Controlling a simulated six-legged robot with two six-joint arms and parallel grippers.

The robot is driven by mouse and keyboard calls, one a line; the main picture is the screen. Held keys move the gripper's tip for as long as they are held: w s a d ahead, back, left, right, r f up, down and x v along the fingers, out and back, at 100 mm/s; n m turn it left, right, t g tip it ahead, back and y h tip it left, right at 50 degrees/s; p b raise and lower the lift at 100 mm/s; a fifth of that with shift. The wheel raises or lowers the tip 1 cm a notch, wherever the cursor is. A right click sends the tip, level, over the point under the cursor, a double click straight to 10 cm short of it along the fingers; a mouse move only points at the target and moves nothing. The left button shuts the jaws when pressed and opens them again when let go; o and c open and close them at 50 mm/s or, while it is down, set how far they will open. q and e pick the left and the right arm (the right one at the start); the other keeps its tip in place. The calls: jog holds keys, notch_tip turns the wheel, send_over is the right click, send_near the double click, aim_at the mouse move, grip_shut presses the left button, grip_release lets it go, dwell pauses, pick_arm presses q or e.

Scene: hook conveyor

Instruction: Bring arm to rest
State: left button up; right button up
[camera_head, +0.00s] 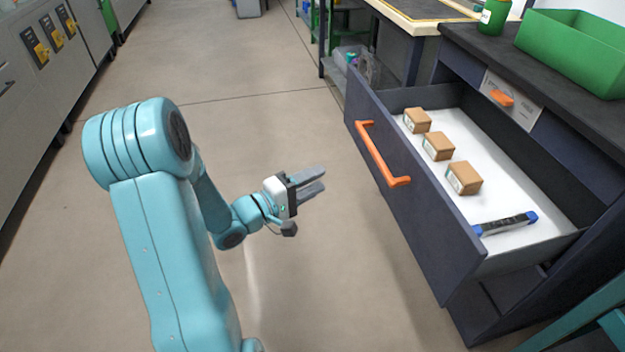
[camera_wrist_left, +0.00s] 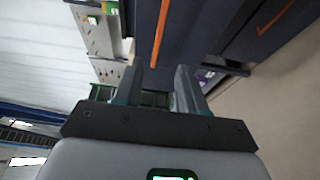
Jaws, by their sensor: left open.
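My left gripper (camera_head: 312,184) is open and empty, held in the air over the bare floor to the left of the open drawer. Its two grey fingers point right, toward the drawer front, and are apart from it. In the left wrist view the spread fingers (camera_wrist_left: 157,88) show with nothing between them. The teal left arm (camera_head: 165,235) rises from the bottom and bends at the elbow. My right gripper is not in view; a teal part shows at the lower right edge.
The dark drawer (camera_head: 425,205) with an orange handle (camera_head: 379,157) stands open. Inside are several small brown boxes (camera_head: 463,178) and a blue-ended tool (camera_head: 505,223). A green bin (camera_head: 578,50) sits on the counter. Grey cabinets (camera_head: 45,75) line the left; floor between is free.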

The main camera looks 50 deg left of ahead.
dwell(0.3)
pick_arm(q)
jog(key=w+d+f+m+g+h, duration=0.1)
jog(key=w+d+f+m+g, duration=0.25)
jog(key=d+f, duration=0.55)
jog(key=w+d+f+m+g+h, duration=0.1)
jog(key=w+d+f+m+g, duration=0.3)
jog(key=d+f, duration=0.6)
jog(key=s+d+f+m+g+h, duration=0.2)
jog(key=s+d+f+m+g, duration=0.75)
jog(key=s+d, duration=0.5)
notch_tip(320, 180, up, 22)
jog(key=s+n+p, duration=0.1)
jog(key=s+p, duration=0.1)
jog(key=p, duration=2.2)
jog(key=shift+a+g, duration=0.3)
jog(key=shift+a, duration=0.1)
jog(key=shift+w+f, duration=0.1)
jog(key=shift+f, duration=0.05)
